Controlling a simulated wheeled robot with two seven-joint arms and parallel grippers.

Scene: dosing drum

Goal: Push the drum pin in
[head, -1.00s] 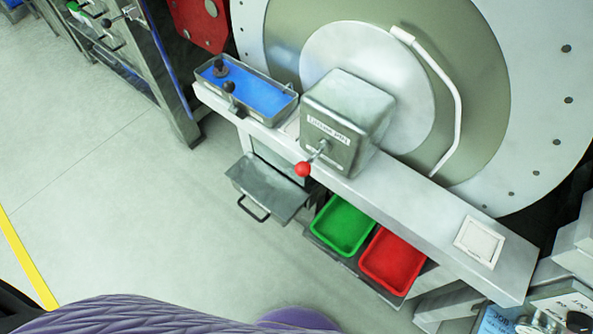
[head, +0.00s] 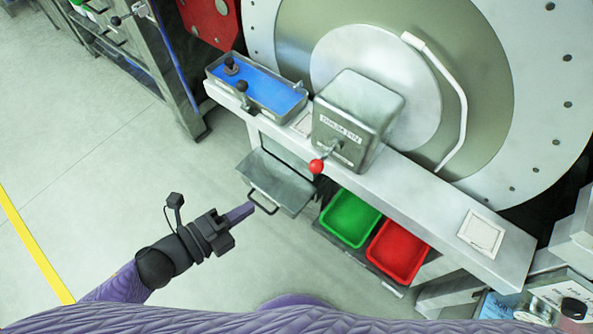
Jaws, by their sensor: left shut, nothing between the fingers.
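The large round drum (head: 490,70) fills the back right, with a curved white bar on its face. A grey metal box (head: 352,112) with a small unreadable label stands on the ledge before it. A short rod with a red ball knob (head: 317,166) sticks out of the box's front. I cannot tell for certain whether this is the drum pin. My left gripper (head: 247,208) is shut and empty, low and to the left of the red knob, well apart from it. In the picture its tip lies near the drawer handle. My right gripper is not in view.
A blue-lined tray (head: 262,108) with black-knobbed pieces sits on the ledge's left end. Below the ledge (head: 425,205) are a metal drawer (head: 285,185) with a handle, a green bin (head: 352,217) and a red bin (head: 398,250).

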